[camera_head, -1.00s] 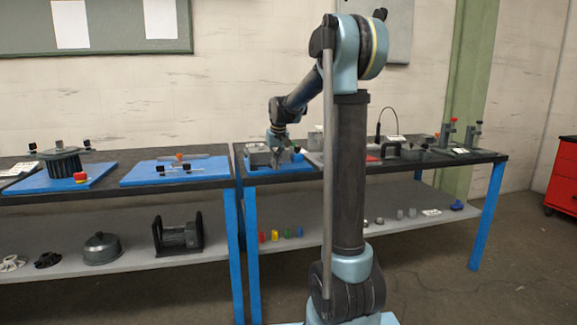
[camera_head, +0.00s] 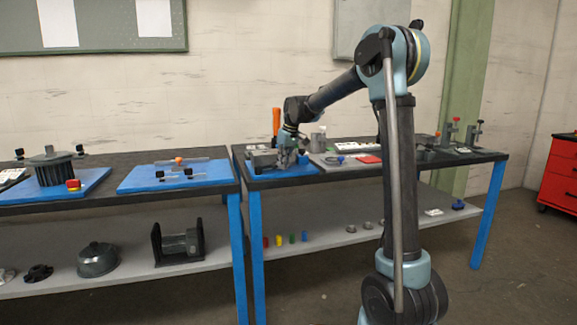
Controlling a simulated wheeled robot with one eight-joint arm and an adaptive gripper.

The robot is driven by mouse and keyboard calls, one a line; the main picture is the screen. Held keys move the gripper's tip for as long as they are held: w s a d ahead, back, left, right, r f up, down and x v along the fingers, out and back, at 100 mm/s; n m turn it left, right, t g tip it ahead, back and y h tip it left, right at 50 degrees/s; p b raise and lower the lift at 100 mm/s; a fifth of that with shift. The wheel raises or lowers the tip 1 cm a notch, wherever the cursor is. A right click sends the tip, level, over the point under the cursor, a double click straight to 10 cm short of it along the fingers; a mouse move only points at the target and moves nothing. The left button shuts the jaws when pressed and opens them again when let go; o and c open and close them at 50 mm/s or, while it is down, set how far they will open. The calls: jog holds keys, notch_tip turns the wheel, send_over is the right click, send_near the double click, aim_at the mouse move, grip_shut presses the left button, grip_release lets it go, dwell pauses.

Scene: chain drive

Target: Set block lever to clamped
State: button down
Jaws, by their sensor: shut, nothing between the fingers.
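A grey block-like fixture (camera_head: 262,159) sits on a blue mat (camera_head: 268,173) at the left end of the right-hand bench. My gripper (camera_head: 287,163) is shut and empty, pointing down at the right side of this fixture. I cannot tell whether it touches it. An upright orange handle (camera_head: 277,121) shows just behind my wrist; I cannot tell what it belongs to. The block lever cannot be made out for certain at this size, and my gripper hides part of the fixture.
A light tray with a blue ring (camera_head: 341,158) and a red piece (camera_head: 369,159) lies right of my gripper. On the left bench, a blue mat (camera_head: 150,179) holds small parts. The lower shelf (camera_head: 330,205) carries several small coloured pieces.

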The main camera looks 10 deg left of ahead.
jog(key=shift+w, duration=0.15)
dwell(0.5)
jog(key=s+d+r, duration=0.4)
jog(key=d+r, duration=0.1)
jog(key=r, duration=0.5)
jog(key=shift+d, duration=0.25)
jog(key=shift+r, duration=0.1)
